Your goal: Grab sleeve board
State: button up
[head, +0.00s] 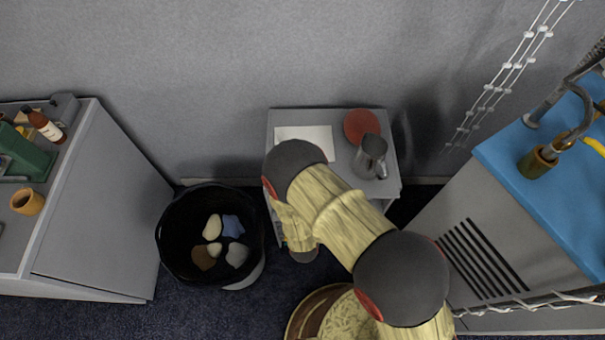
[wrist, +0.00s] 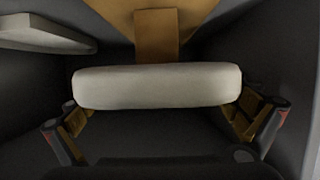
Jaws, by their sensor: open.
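The sleeve board (wrist: 157,88) appears in the wrist view as a pale, rounded padded bar seen across the middle, with tan wooden parts behind and above it. I take this to be the sleeve board; its far end is hidden. My gripper (wrist: 160,118) is open, with one finger near each end of the pale bar. I cannot tell whether the fingers touch it. In the head view my arm reaches down at the front of the small grey stand (head: 283,116), and the board is not visible there.
On the stand are a white sheet (head: 304,137), a red round thing (head: 361,125) and a metal jug (head: 370,157). A black bin (head: 172,228) with several stones is left, a woven basket (head: 312,308) below. A pale slab (wrist: 42,34) and dark walls surround the gripper.

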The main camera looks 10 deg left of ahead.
jog(key=shift+w+a+f+b, duration=0.1)
jog(key=shift+w+a+b, duration=0.25)
jog(key=shift+w, duration=0.65)
jog(key=shift+w+a+f+b, duration=0.15)
jog(key=shift+w+b, duration=0.35)
jog(key=shift+w, duration=0.5)
jog(key=shift+w+a+b, duration=0.25)
jog(key=shift+w+b, duration=0.15)
jog(key=shift+w, duration=0.6)
jog(key=shift+c, duration=0.8)
jog(key=shift+s+d, duration=0.1)
jog(key=shift+d, duration=0.05)
jog(key=c, duration=1.7)
jog(key=shift+c, duration=0.7)
jog(key=shift+r, duration=0.15)
